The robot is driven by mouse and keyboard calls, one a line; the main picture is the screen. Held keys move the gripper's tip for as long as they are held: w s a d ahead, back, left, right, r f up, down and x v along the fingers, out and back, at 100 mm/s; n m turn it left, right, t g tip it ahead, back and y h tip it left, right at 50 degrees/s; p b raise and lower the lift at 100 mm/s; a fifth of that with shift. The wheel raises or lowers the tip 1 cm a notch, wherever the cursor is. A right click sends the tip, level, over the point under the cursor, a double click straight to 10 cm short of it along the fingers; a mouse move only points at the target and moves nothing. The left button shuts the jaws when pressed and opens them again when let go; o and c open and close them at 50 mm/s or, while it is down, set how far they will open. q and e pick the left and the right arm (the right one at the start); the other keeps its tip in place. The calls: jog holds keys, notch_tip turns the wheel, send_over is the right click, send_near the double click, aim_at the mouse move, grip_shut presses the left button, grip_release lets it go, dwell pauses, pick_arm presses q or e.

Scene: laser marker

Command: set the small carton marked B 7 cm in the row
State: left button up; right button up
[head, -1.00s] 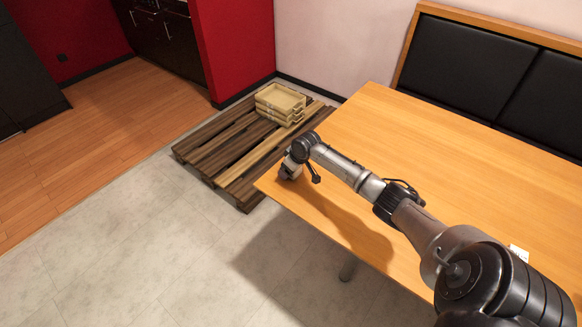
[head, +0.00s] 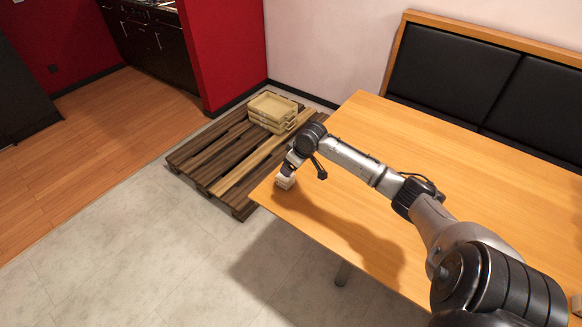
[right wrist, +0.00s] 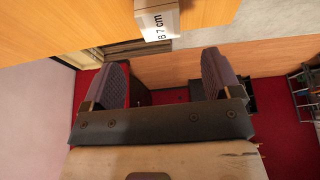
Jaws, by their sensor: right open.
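The small carton marked B 7 cm (right wrist: 158,22) is whitish, and its label reads sideways in the right wrist view. In the head view the carton (head: 285,182) rests on the wooden table (head: 440,150) near its left corner. My right gripper (right wrist: 165,70) is open with nothing between its dark, ribbed fingers. The carton is beyond the fingertips, apart from them. In the head view my right gripper (head: 290,166) is just above the carton and partly hides it. My left gripper is in neither view. I cannot make out a row of cartons.
A wooden pallet (head: 215,165) with stacked beige trays (head: 273,107) lies on the floor past the table's left end. A black padded bench (head: 455,80) stands along the far side. A small pale object (head: 576,304) is cut off at the right edge.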

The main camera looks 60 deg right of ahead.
jog(key=s+a+f, duration=0.2)
jog(key=a, duration=0.2)
jog(key=s+a+f+n, duration=0.1)
jog(key=a+f, duration=0.2)
jog(key=a, duration=0.1)
jog(key=s+a+f+n+g, duration=0.1)
jog(key=s+a+f, duration=0.1)
jog(key=a+f, duration=0.1)
jog(key=shift+s+a, duration=0.35)
jog(key=shift+a, duration=0.4)
jog(key=s+a+f+n, duration=0.1)
jog(key=s+a+f, duration=0.1)
jog(key=s+a, duration=0.3)
jog(key=s+a+f+n, duration=0.1)
jog(key=s+a+f, duration=0.1)
jog(key=a, duration=0.5)
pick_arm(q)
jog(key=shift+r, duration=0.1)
pick_arm(e)
jog(key=s+a+r, duration=0.3)
jog(key=s+a, duration=0.3)
jog(key=s+a+r, duration=0.3)
jog(key=s+a, duration=0.4)
jog(key=shift+m+y, duration=0.3)
jog(key=shift+y, duration=0.1)
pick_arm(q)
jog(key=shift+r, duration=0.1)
